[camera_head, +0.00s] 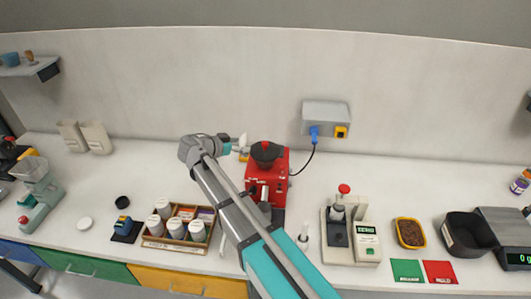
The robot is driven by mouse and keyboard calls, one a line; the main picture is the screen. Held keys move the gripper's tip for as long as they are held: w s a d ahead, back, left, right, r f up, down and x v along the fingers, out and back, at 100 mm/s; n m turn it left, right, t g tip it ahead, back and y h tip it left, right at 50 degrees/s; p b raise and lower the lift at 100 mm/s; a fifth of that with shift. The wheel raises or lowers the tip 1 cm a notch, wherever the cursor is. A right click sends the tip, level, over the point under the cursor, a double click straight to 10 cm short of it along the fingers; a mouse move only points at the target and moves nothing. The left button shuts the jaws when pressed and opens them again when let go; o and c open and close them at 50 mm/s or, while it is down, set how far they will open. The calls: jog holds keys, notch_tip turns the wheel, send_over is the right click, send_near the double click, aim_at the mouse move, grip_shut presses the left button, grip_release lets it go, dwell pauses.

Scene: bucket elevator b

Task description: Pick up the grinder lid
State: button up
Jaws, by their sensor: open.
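A red machine (265,180), which looks like the grinder, stands at the middle of the bench. A round dark cover (266,153) with a small knob sits on top of it and looks like the grinder lid. My gripper (241,146) is open, just left of the dark cover at about its height in the picture. It points right towards the cover. The fingers are small and partly hidden by my wrist, and I cannot tell whether they touch the cover. My arm crosses in front of the machine's lower left.
A wooden tray (172,246) of white jars stands left of my arm. A black disc (122,202) and a white disc (84,223) lie further left. A wall socket box (326,118) with a blue plug and cable is behind right. A grey device (350,235) stands right.

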aim_at(265, 142)
jog(key=b+x, duration=0.2)
jog(key=x, duration=0.5)
jog(key=shift+f, duration=0.1)
jog(key=shift+w+f, duration=0.1)
jog(key=shift+f+b+x, duration=0.15)
jog(key=shift+b+x, duration=0.55)
jog(key=shift+x, duration=0.25)
jog(key=shift+f+b+x, duration=0.15)
jog(key=shift+b+x, duration=0.5)
jog(key=shift+x, duration=0.3)
jog(key=shift+w+d+f, duration=0.15)
jog(key=shift+w+d, duration=0.1)
jog(key=shift+w, duration=0.15)
grip_shut()
